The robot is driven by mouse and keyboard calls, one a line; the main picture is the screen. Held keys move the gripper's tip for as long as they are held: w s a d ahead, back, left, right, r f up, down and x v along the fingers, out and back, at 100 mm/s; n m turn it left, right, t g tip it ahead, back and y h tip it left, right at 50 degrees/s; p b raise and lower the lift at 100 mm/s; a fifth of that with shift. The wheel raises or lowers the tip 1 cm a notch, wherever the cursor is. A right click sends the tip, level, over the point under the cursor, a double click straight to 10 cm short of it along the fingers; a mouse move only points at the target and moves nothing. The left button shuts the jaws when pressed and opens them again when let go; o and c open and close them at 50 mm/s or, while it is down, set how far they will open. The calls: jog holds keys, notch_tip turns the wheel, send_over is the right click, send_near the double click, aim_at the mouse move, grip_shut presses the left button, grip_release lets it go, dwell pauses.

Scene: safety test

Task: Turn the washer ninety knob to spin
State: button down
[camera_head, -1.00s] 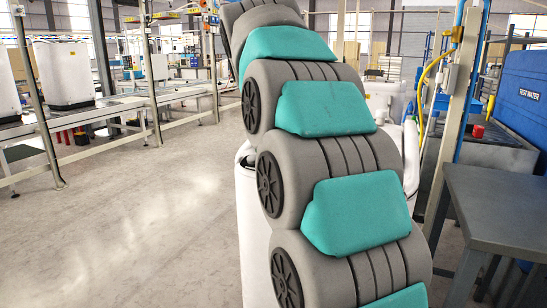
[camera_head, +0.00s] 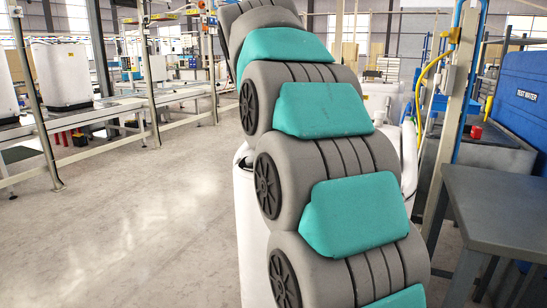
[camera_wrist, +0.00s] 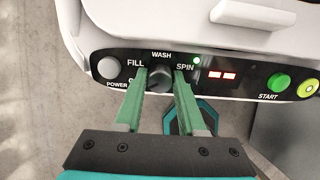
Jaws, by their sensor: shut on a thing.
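The washer's black control panel (camera_wrist: 235,76) shows across the top of the wrist view, on a white body (camera_wrist: 200,22). The grey mode knob (camera_wrist: 159,80) sits below the word WASH, with FILL at its left and SPIN at its right. My gripper (camera_wrist: 160,72) has its two green fingers on either side of this knob and is shut on it. The knob's pointer mark cannot be made out. A small green light (camera_wrist: 196,60) is lit beside SPIN. In the head view my arm hides the panel and knob.
The panel also has a round power knob (camera_wrist: 108,68), a red-lit display (camera_wrist: 221,76), a green start button (camera_wrist: 279,82) and a yellow-green button (camera_wrist: 307,88). A grey table (camera_head: 500,205) and a blue test water tank (camera_head: 530,95) stand right. Floor at left is clear.

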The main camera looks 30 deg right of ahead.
jog(key=shift+m, duration=0.3)
jog(key=m, duration=1)
jog(key=shift+m+g, duration=0.4)
jog(key=m, duration=1.1)
jog(key=shift+m, duration=0.4)
jog(key=c, duration=0.5)
grip_release()
jog(key=shift+s, duration=0.1)
